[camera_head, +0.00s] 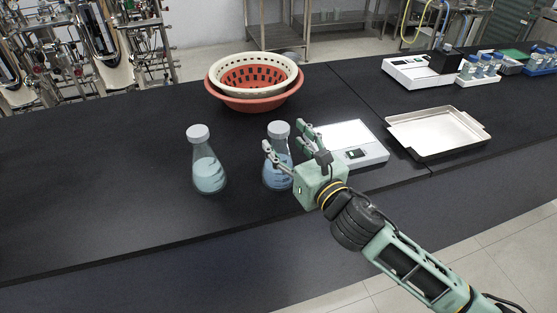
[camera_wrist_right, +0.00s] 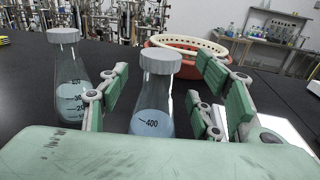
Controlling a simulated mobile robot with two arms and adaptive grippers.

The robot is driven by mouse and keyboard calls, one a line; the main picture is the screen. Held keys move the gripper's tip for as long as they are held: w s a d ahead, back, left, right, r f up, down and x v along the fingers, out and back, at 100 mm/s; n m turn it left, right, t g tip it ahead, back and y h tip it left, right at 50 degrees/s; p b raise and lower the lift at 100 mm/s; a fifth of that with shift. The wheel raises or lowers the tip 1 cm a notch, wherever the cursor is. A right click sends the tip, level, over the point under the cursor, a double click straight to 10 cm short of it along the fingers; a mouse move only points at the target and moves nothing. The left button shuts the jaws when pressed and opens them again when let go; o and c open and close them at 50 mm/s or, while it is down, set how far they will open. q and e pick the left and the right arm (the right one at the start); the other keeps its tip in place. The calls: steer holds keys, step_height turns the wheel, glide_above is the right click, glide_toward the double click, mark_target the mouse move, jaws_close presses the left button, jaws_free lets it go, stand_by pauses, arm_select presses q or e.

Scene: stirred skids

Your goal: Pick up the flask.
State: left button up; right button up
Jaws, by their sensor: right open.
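Two capped glass flasks with pale blue liquid stand upright on the black bench. One flask (camera_head: 207,165) is at the left, apart from my gripper; it also shows at the left in the wrist view (camera_wrist_right: 70,85). The other flask (camera_head: 277,176) stands just beyond my right gripper (camera_head: 284,143). In the wrist view this second flask (camera_wrist_right: 155,98) shows between the open green fingers, its base hidden by the gripper body. I cannot tell whether any finger touches it. My left gripper is not in view.
A white scale (camera_head: 368,154) stands right behind my right gripper. A metal tray (camera_head: 436,132) lies further right. A red basin with a cream basket (camera_head: 253,103) is at the back. Bottle racks (camera_head: 478,78) and a white device (camera_head: 417,72) stand far right. The bench's left is clear.

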steer(key=x, duration=0.3)
steer(key=shift+r, duration=0.1)
steer(key=shift+w+a, duration=0.15)
steer(key=shift+w, duration=0.15)
steer(key=c, duration=1.1)
arm_select(q)
steer(key=shift+w+a+r, duration=0.15)
steer(key=shift+w+r, duration=0.3)
steer(key=shift+w, duration=0.2)
arm_select(e)
jaws_close()
